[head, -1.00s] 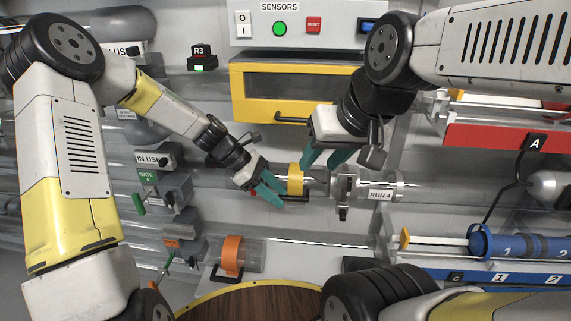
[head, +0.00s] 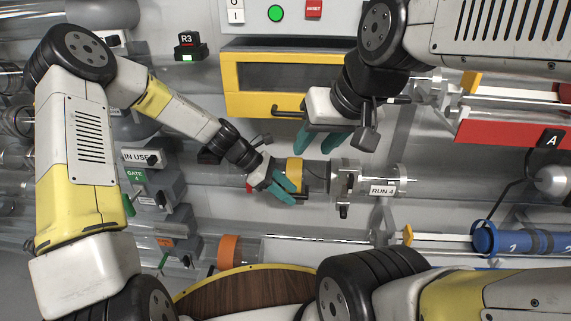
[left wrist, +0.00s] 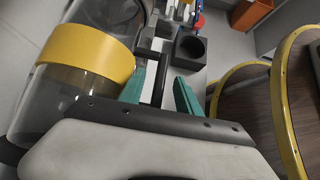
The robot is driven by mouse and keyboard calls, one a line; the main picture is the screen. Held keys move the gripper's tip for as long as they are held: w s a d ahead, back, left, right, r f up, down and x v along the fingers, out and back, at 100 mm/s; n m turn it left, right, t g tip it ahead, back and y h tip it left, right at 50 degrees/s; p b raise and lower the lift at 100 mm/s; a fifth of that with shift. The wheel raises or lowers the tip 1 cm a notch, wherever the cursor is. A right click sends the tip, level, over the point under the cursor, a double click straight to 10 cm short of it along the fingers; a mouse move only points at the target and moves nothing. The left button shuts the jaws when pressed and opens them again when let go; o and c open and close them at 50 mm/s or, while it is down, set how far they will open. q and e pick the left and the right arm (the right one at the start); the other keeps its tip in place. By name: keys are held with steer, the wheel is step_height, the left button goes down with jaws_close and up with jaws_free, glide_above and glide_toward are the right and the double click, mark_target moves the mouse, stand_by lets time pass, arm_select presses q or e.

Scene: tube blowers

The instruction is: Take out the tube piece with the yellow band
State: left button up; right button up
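The clear tube piece with the yellow band (head: 294,170) sits in the run left of the RUN 4 label in the head view. The yellow band (left wrist: 92,60) and clear wall fill the left of the left wrist view. A black handle bar (left wrist: 158,84) stands beside it. My left gripper (head: 284,187) is at the tube's lower front. In the wrist view its teal fingers (left wrist: 160,94) are apart, with the bar between them, nearer the left finger. My right gripper (head: 322,138) is open and empty above the tube, below the yellow-framed drawer. The tube's left end is partly hidden by my left gripper.
The yellow drawer (head: 285,91) with a black handle is above. A tube with an orange band (head: 228,251) lies lower left. A round wooden table (head: 245,291) is below. A red rack (head: 500,125) is at right.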

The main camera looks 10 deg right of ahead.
arm_select(q)
steer(key=shift+x, duration=0.95)
steer(key=shift+c, duration=0.4)
jaws_close()
